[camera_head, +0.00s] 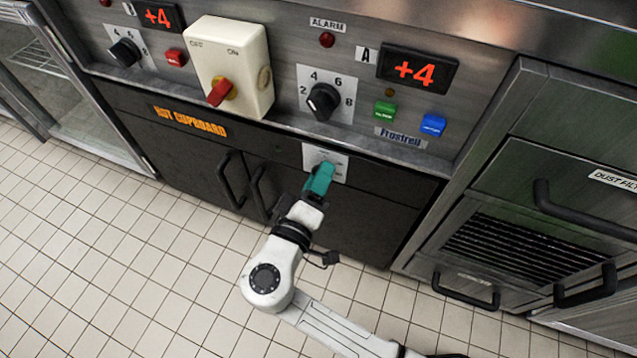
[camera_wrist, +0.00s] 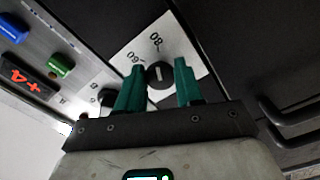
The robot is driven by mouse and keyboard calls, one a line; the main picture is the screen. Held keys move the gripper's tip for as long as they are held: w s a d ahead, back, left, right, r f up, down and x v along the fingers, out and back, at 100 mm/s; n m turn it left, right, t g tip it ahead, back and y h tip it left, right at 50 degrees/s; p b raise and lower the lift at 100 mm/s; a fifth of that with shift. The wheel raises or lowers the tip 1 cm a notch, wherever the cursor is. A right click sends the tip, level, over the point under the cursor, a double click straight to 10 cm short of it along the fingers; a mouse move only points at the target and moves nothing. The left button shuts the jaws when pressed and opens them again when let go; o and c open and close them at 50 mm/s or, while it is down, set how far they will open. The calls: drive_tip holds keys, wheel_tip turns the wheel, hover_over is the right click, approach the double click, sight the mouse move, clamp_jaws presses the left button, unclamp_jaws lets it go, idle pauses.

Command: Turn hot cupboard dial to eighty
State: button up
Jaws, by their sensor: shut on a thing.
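The hot cupboard dial (camera_wrist: 160,75) is a small round black knob with a white pointer line, on a white plate (camera_wrist: 190,62) marked 60 and 80. In the wrist view the figures appear upside down, and the pointer line runs up roughly towards the 80. My gripper (camera_wrist: 157,70) has its two green fingers on either side of the dial, shut on it. In the head view my gripper (camera_head: 320,178) is at the white plate (camera_head: 340,162) on the dark cupboard front (camera_head: 270,150), beside the orange HOT CUPBOARD label (camera_head: 190,121), and hides the dial.
Above the cupboard is a steel panel with a larger black dial (camera_head: 323,101), a switch box with a red handle (camera_head: 219,92), a green button (camera_head: 385,112) and a blue button (camera_head: 432,124). Black door handles (camera_head: 231,180) stand out to the left. The tiled floor is clear.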

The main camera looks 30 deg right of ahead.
drive_tip(key=shift+f+m+b, duration=0.15)
drive_tip(key=shift+m+b, duration=0.15)
drive_tip(key=shift+m, duration=0.1)
drive_tip(key=o, duration=1)
drive_tip(key=shift+a, duration=0.1)
drive_tip(key=p+v, duration=0.2)
drive_tip(key=v, duration=0.8)
drive_tip(key=shift+s+a, duration=0.25)
